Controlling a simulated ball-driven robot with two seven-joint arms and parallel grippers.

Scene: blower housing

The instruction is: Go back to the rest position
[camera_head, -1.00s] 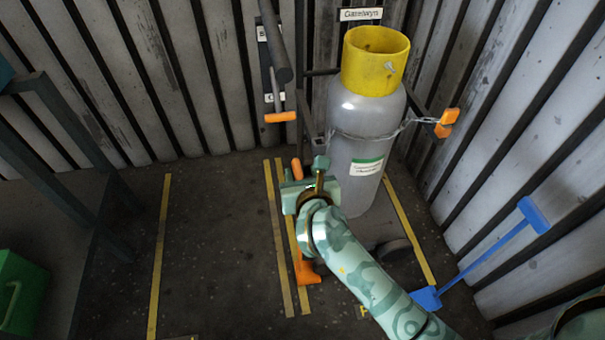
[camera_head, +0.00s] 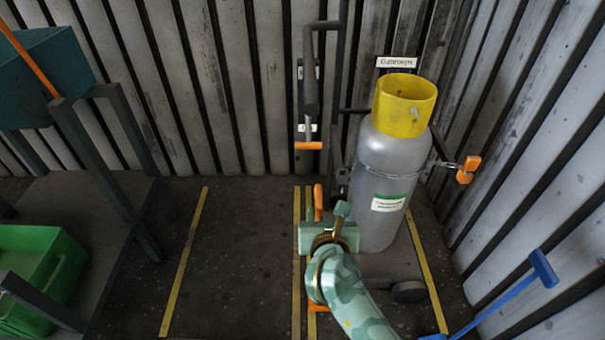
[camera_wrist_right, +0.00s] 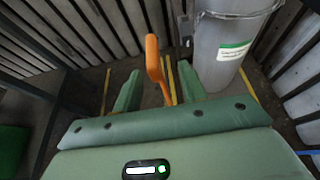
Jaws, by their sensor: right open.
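My right gripper (camera_head: 328,226) is at the lower middle of the head view, left of the base of a grey gas cylinder. My camouflage-green arm comes up to it from below. In the right wrist view the two green fingers (camera_wrist_right: 158,85) stand apart. An orange handle (camera_wrist_right: 154,62) shows between them in the picture, with no finger seen closed on it. In the head view the orange handle (camera_head: 318,203) rises just behind the gripper, which hides part of it. My left gripper is not in view.
The grey cylinder (camera_head: 388,170) with its yellow collar (camera_head: 404,105) stands close on the right, chained. A blue-handled tool (camera_head: 505,297) leans at the lower right. A dark bench frame (camera_head: 95,175) and a green crate (camera_head: 35,265) are at the left. Floor between the yellow lines is clear.

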